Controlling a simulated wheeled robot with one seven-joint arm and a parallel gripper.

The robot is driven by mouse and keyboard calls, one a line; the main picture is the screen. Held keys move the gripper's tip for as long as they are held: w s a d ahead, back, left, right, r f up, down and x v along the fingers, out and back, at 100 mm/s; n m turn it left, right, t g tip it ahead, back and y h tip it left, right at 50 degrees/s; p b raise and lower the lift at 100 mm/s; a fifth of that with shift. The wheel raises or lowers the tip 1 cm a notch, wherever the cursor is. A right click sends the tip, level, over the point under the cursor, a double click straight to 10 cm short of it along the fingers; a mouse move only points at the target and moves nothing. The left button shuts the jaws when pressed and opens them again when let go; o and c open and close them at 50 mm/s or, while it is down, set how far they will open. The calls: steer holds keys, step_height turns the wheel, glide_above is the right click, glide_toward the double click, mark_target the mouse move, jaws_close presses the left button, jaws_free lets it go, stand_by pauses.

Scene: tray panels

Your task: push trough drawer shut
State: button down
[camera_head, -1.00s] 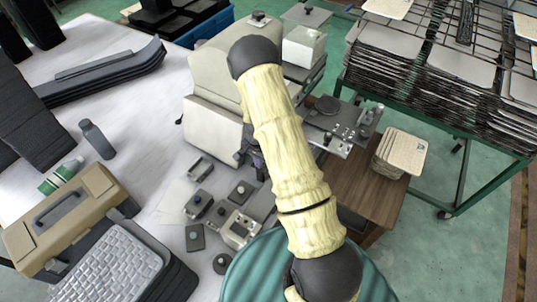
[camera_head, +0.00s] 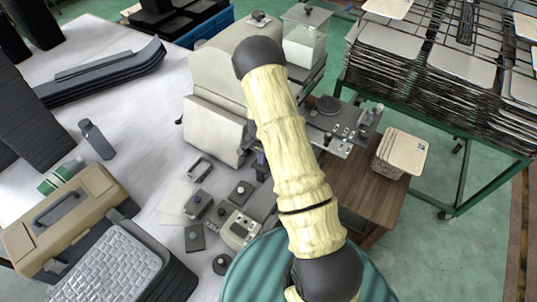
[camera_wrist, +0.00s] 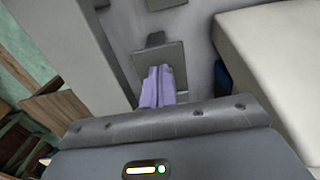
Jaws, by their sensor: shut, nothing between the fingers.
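My gripper (camera_wrist: 160,76) shows in the wrist view as two pale purple fingers pressed together, with nothing between them. Past the fingertips is a grey square plate (camera_wrist: 174,56) with a small dark tab (camera_wrist: 154,40). It may be part of the trough drawer, but I cannot tell, nor whether the fingers touch it. In the head view my gripper (camera_head: 260,160) is mostly hidden behind my arm, beside the beige machine (camera_head: 214,128). No drawer can be made out clearly there, nor how far one stands open.
Small metal parts (camera_head: 194,238) lie on the white table (camera_head: 150,195) below the machine. A tan toolbox (camera_head: 60,220) stands at the left. A wooden cabinet (camera_head: 365,190) and a green-framed rack (camera_head: 480,195) are to the right.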

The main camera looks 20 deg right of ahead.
steer(key=shift+w+d, duration=0.1)
steer(key=shift+w+d+b, duration=0.25)
steer(key=shift+w+d, duration=0.45)
steer(key=shift+d, duration=0.25)
steer(key=shift+w+d+b, duration=0.25)
steer(key=shift+w+d, duration=0.4)
steer(key=shift+d, duration=0.3)
steer(key=shift+s+a, duration=0.35)
steer(key=shift+a, duration=0.2)
steer(key=shift+r, duration=0.1)
step_height(320, 180, up, 7)
steer(key=p, duration=0.4)
stand_by(0.5)
